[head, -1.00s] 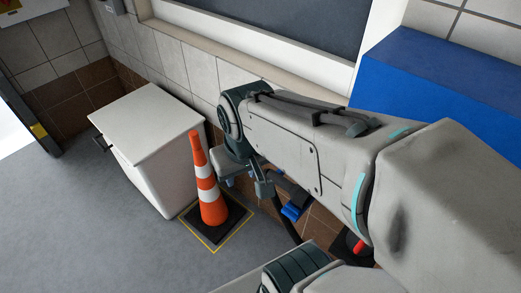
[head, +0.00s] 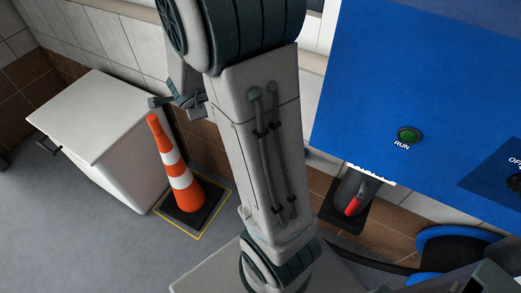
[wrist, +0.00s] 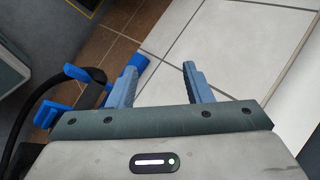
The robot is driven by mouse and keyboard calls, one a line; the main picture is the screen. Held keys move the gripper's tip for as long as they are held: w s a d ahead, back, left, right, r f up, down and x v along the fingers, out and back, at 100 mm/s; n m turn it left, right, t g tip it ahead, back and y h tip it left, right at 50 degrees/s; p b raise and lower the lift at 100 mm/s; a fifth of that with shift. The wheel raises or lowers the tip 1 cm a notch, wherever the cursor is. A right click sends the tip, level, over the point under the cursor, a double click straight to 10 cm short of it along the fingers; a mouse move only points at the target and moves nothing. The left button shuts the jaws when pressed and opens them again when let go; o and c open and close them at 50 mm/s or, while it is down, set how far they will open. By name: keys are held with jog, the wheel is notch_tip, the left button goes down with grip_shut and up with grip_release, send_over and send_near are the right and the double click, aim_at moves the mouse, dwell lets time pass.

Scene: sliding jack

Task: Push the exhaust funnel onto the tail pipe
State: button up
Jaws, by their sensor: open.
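My gripper (wrist: 159,70) is open, with two blue-grey fingers apart and nothing between them in the wrist view. In the head view, it (head: 180,101) is partly hidden by my arm, above and behind the orange cone in the picture. A black hose (wrist: 14,125) runs at the left of the wrist view beside a blue bracket (wrist: 62,108), apart from my fingers. I cannot make out the exhaust funnel for certain; the hose may belong to it. I cannot make out the tail pipe in either view.
An orange and white cone (head: 176,170) stands on a yellow-edged mat beside a white cabinet (head: 98,125). A large blue machine (head: 400,70) with a green RUN button fills the upper right. A blue and black round thing (head: 455,238) is below it. Grey floor is clear at the lower left.

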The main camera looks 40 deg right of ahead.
jog(key=shift+s+d+f+m+g+h+b, duration=0.85)
jog(key=shift+s+d+f+m+g, duration=1.3)
jog(key=shift+f, duration=2.1)
jog(key=shift+s+d+f+m+g+h+b, duration=0.4)
jog(key=shift+s+d+f+m+g+b, duration=1)
jog(key=shift+s+d+f, duration=2.2)
jog(key=shift+s+d+f+m+g+h+b, duration=0.7)
jog(key=shift+s+d+f+m+g, duration=1.05)
jog(key=shift+f, duration=3.15)
jog(key=shift+w+d+m+t, duration=0.25)
jog(key=shift+d+m+t, duration=0.2)
jog(key=shift+t, duration=0.15)
grip_shut()
